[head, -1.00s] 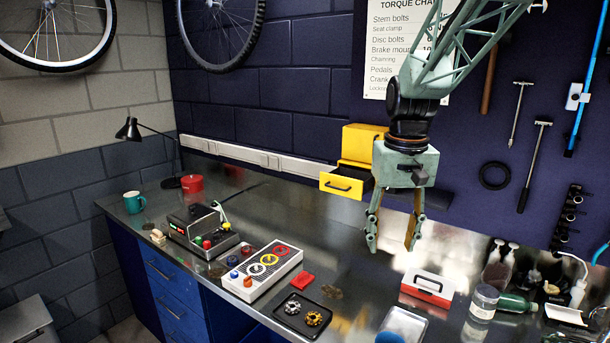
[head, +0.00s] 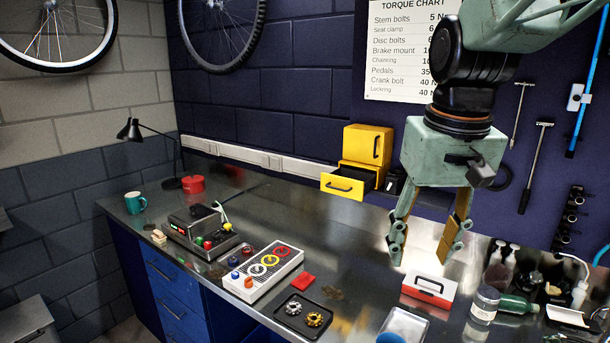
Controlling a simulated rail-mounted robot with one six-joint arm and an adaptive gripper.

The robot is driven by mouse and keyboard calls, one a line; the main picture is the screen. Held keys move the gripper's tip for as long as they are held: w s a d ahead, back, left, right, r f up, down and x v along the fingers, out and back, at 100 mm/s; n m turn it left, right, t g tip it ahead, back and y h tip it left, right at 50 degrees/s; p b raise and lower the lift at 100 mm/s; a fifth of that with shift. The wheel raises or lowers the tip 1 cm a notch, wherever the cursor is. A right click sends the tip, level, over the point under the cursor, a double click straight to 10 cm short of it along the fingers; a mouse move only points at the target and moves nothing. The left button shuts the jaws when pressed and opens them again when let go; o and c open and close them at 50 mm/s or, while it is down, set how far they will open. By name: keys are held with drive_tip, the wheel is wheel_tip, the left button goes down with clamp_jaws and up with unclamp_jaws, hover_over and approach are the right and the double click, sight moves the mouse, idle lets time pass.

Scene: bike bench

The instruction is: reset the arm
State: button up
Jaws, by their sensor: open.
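My gripper (head: 422,255) hangs from my green arm on the right side of the head view. Its two fingers point down and are spread apart, with nothing between them. It is above the bench, and in the picture its fingertips are just above a red and white box with a handle (head: 430,287). I cannot tell the exact height of the fingertips over the box. The wall behind the arm is partly hidden, including part of the torque chart (head: 405,50).
A yellow cabinet (head: 368,145) with an open drawer (head: 342,187) is left of my gripper. A white panel with coloured rings (head: 264,270), a black tray (head: 304,313) and a red pad (head: 303,282) lie on the bench.

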drive_tip(key=s+t, duration=0.2)
drive_tip(key=s, duration=2.1)
drive_tip(key=shift+c, duration=0.5)
